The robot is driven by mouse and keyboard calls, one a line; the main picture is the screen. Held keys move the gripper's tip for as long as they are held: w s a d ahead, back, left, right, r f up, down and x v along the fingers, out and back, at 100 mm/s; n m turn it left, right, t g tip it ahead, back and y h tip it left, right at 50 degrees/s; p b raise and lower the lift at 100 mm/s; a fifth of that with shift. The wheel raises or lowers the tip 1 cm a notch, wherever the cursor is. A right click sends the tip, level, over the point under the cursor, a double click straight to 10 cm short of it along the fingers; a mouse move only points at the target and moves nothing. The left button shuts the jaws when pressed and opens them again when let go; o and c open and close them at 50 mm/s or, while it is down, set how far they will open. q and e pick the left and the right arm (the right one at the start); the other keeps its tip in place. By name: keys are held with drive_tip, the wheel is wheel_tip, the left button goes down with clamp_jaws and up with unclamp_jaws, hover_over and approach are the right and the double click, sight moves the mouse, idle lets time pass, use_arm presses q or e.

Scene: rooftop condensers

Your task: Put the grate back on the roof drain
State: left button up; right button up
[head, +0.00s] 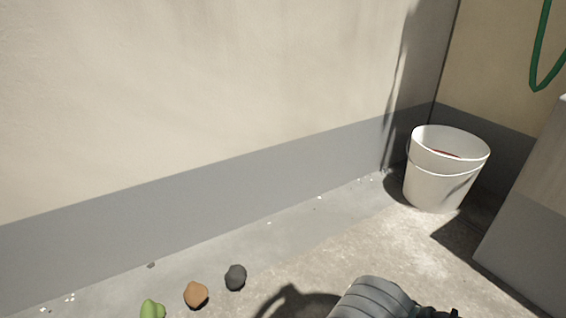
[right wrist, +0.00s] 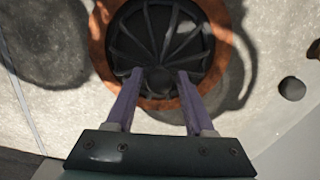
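In the right wrist view the grate (right wrist: 160,35) is a dark round piece with radial bars and a small knob near its lower middle. An orange-brown ring (right wrist: 99,45), which looks like the drain's rim, shows all around it. The head view shows neither grate nor drain. My left gripper is out of view.
In the head view a white bucket (head: 430,185) stands in the corner. Green (head: 152,309), brown (head: 196,295) and dark (head: 235,277) lumps lie along the wall. A green hose (head: 537,60) hangs at the right. A grey block (head: 530,220) stands at the right edge.

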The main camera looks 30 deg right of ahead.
drive_tip(key=shift+o, duration=0.9)
drive_tip(key=shift+r, duration=0.1)
drive_tip(key=s+d+r+n+t+p, duration=0.1)
drive_tip(key=r+n+p, duration=0.4)
drive_tip(key=r, duration=0.9)
drive_tip(key=s+d+r+n+t+p, duration=0.2)
drive_tip(key=s+r+n+p, duration=0.2)
drive_tip(key=r+n, duration=0.7)
wheel_tip(320, 180, up, 3)
drive_tip(key=shift+d+f+n+t+p, duration=0.15)
drive_tip(key=shift+d+n+t+p, duration=0.2)
drive_tip(key=shift+p, duration=0.65)
wheel_tip(320, 180, up, 103)
drive_tip(key=p, duration=10.2)
drive_tip(key=shift+p, duration=0.4)
drive_tip(key=shift+f, duration=0.1)
